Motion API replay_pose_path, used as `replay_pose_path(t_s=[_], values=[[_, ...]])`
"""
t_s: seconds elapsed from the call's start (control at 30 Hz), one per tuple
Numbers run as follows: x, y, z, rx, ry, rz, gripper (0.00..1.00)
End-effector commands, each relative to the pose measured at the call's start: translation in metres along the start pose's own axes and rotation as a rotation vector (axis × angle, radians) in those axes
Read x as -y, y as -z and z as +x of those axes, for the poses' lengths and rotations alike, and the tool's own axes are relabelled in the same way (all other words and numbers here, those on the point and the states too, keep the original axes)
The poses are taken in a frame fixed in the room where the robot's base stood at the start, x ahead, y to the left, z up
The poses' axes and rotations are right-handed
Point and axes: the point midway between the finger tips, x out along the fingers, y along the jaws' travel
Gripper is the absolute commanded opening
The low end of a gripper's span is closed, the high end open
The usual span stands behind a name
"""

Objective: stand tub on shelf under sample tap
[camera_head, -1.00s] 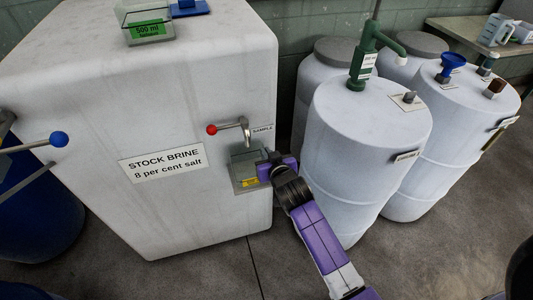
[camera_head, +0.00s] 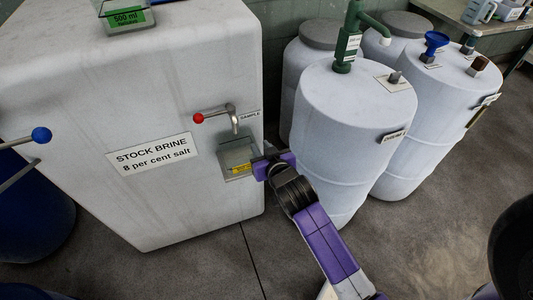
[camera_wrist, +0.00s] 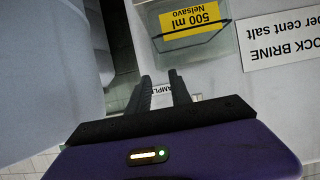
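The clear tub with a yellow 500 ml label (camera_head: 239,165) stands on the small shelf on the front of the white stock brine tank, beneath the sample tap (camera_head: 235,121) with its red-knobbed lever. It also shows in the wrist view (camera_wrist: 192,30), where the label is upside down. My gripper (camera_head: 258,167) is just right of the tub. In the wrist view, the fingers of my gripper (camera_wrist: 160,76) are apart with nothing between them. They look clear of the tub. The shelf itself is mostly hidden by the tub.
The white tank (camera_head: 190,195) carries a stock brine sign (camera_head: 152,155). A green-labelled 500 ml tub (camera_head: 128,19) stands on top of it. White drums (camera_head: 345,115) stand close right of my arm. The floor in front is clear.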

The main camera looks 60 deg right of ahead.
Motion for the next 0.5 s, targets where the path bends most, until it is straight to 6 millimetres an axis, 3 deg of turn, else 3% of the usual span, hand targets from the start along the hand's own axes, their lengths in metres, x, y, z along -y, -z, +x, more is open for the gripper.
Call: replay_pose_path(t_s=[0.2, 0.5], values=[[0.000, -0.001, -0.037, 0.000, 0.000, 0.000, 0.25], [0.000, 0.000, -0.052, 0.000, 0.000, 0.000, 0.25]])
